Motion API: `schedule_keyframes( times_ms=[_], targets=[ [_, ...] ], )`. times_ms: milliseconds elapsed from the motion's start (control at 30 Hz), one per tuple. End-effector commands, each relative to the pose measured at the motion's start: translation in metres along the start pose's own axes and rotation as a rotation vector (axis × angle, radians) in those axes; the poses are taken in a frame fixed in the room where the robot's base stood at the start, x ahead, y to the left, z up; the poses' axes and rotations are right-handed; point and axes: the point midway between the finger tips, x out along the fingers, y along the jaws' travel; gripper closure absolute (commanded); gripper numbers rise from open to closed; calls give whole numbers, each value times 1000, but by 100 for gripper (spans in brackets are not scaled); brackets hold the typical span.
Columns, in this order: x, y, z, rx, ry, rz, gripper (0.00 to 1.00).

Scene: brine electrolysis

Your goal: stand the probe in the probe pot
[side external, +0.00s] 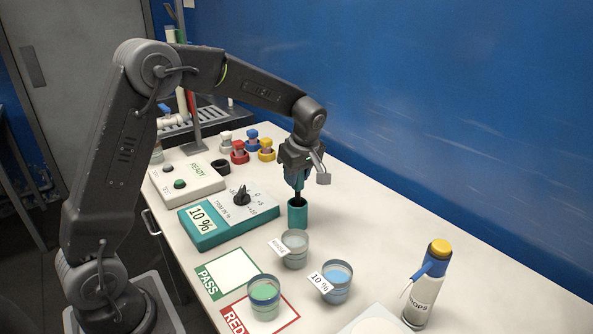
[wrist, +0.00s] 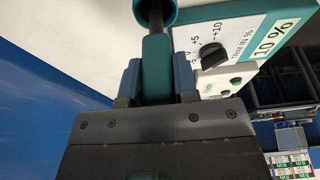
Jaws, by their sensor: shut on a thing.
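The probe has a teal handle and a dark shaft (side external: 297,195); its handle (wrist: 156,60) also shows in the wrist view. My gripper (side external: 297,178) is shut on the handle, and its two blue fingers (wrist: 157,82) lie on either side of it. The probe points down, close to upright. The probe pot (side external: 297,217) is a small teal cylinder on the table, directly below my gripper. The lower end of the shaft meets the pot's mouth and seems to be inside it. In the wrist view the pot's rim (wrist: 172,14) is partly cut off. The probe's tip is hidden.
Left of the pot is a teal 10 % dial box (side external: 225,218). In front are a clear cup (side external: 295,250), a blue cup (side external: 337,285) and a green cup (side external: 264,295). A dropper bottle (side external: 425,290) stands at right. Several coloured-cap bottles (side external: 240,152) stand behind.

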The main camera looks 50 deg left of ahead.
Motion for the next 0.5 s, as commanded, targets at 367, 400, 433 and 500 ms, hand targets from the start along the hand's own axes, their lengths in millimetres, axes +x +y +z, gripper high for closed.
schedule_keyframes(
  times_ms=[367,400,433,500],
  targets=[
    [0,0,0,0,0,0,64],
    [0,0,0,0,0,0,60],
    [0,0,0,0,0,0,57],
    [0,0,0,0,0,0,51]
  ],
)
